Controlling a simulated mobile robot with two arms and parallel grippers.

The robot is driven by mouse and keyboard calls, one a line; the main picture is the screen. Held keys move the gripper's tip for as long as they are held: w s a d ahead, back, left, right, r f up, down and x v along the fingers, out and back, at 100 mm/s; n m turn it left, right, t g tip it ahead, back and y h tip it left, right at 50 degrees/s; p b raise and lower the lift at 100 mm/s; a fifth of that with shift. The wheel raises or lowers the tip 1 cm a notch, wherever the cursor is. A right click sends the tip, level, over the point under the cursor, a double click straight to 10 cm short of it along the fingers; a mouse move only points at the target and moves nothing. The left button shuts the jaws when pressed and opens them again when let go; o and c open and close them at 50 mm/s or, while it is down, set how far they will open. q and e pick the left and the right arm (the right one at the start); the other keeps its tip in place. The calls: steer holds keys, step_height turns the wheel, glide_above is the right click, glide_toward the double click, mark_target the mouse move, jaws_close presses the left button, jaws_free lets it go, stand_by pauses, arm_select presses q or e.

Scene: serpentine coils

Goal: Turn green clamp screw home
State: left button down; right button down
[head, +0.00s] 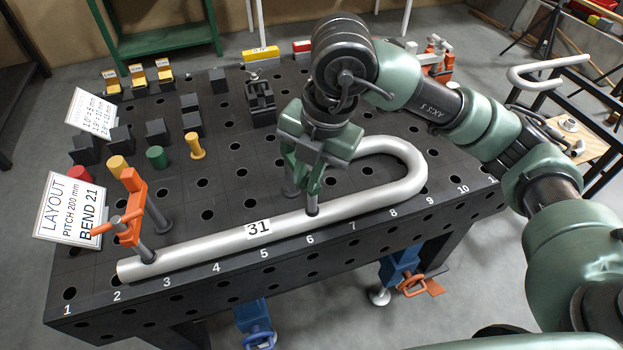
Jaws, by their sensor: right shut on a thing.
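A silver U-bent tube (205,245) labelled 31 lies along the front of the black perforated table (245,175). An orange clamp (130,208) stands over its left end. The green clamp (290,172) stands at the tube's middle, mostly hidden under my right gripper. The lower end of its screw (312,206) shows at the tube; I cannot tell whether it presses tightly. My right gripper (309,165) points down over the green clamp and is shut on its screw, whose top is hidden. My left gripper is not in view.
Coloured pegs, including a yellow one (195,146), and black blocks (157,132) stand at the left. A layout sign (70,210) stands at the left edge. A black fixture (260,98) stands behind my gripper. The table's front right is clear.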

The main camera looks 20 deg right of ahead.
steer(key=shift+w+a+r+m+t+b, duration=0.1)
steer(key=shift+m+b, duration=0.1)
steer(key=shift+m, duration=0.35)
steer(key=shift+w+a+f+m+t+b, duration=0.1)
steer(key=shift+m+b, duration=0.1)
steer(key=shift+m, duration=0.3)
steer(key=shift+w+a+r+m+t+b, duration=0.1)
steer(key=shift+m+b, duration=0.1)
steer(key=shift+m, duration=0.35)
steer(key=c, duration=1.5)
jaws_free()
steer(key=shift+d, duration=0.1)
steer(key=v, duration=0.7)
steer(key=shift+r+b, duration=0.3)
steer(key=shift+r, duration=0.1)
steer(key=shift+s, duration=0.1)
